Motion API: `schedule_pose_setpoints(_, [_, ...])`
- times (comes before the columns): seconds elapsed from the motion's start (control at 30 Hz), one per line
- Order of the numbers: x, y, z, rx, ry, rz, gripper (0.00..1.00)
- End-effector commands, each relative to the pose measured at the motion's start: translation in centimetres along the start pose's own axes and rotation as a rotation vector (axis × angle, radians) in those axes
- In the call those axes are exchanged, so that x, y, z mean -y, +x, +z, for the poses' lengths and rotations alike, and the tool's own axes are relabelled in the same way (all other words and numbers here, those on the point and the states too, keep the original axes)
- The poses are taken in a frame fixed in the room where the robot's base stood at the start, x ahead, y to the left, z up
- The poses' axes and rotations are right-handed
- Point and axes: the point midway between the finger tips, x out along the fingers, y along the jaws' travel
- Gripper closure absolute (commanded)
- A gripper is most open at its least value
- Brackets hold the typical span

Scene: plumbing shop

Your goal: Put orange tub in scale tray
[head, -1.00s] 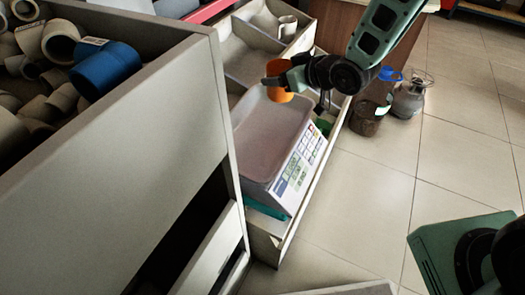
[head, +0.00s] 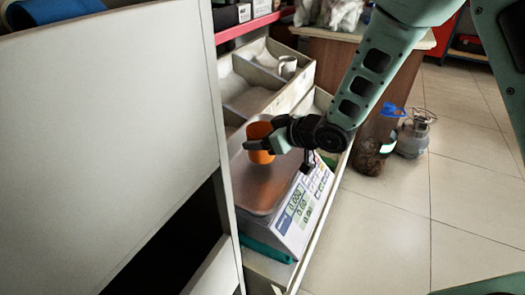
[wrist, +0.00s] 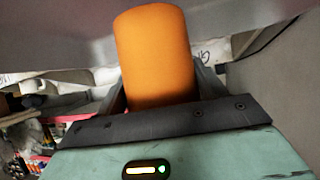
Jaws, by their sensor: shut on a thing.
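The orange tub (head: 260,141) is held in my gripper (head: 262,145), which is shut on it. In the wrist view the tub (wrist: 154,55) stands out between the fingers. The scale (head: 296,212) sits in an open drawer-like compartment, and its metal tray (head: 262,190) is bare. The tub is over the far part of the tray. I cannot tell whether its bottom touches the tray. The scale's display shows zeros.
A divided bin (head: 262,80) behind the scale holds a white fitting (head: 287,66). A tall grey cabinet panel (head: 110,130) stands close on the left. A jar with a blue lid (head: 376,140) and a small gas cylinder (head: 414,134) are on the floor at right.

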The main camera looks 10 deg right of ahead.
Motion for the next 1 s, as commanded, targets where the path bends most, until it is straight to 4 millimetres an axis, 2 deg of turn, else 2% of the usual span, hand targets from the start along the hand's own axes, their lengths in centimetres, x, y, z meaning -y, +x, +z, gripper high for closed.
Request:
schedule_pose_setpoints(0.2, [0.1, 1.5, 2.8, 0.002, 0.000, 0.000, 0.52])
schedule_pose_setpoints(0.57, [0.0, 1.6, 3.0, 0.000, 0.000, 0.000, 0.52])
schedule_pose_setpoints(0.6, [0.0, 1.6, 3.0, -0.001, 0.000, 0.000, 0.25])
schedule_pose_setpoints(0.67, [0.0, 1.6, 2.9, 0.000, 0.000, 0.000, 0.08])
schedule_pose_setpoints(1.0, [0.0, 1.4, 2.6, -0.001, -0.001, 0.000, 0.08])
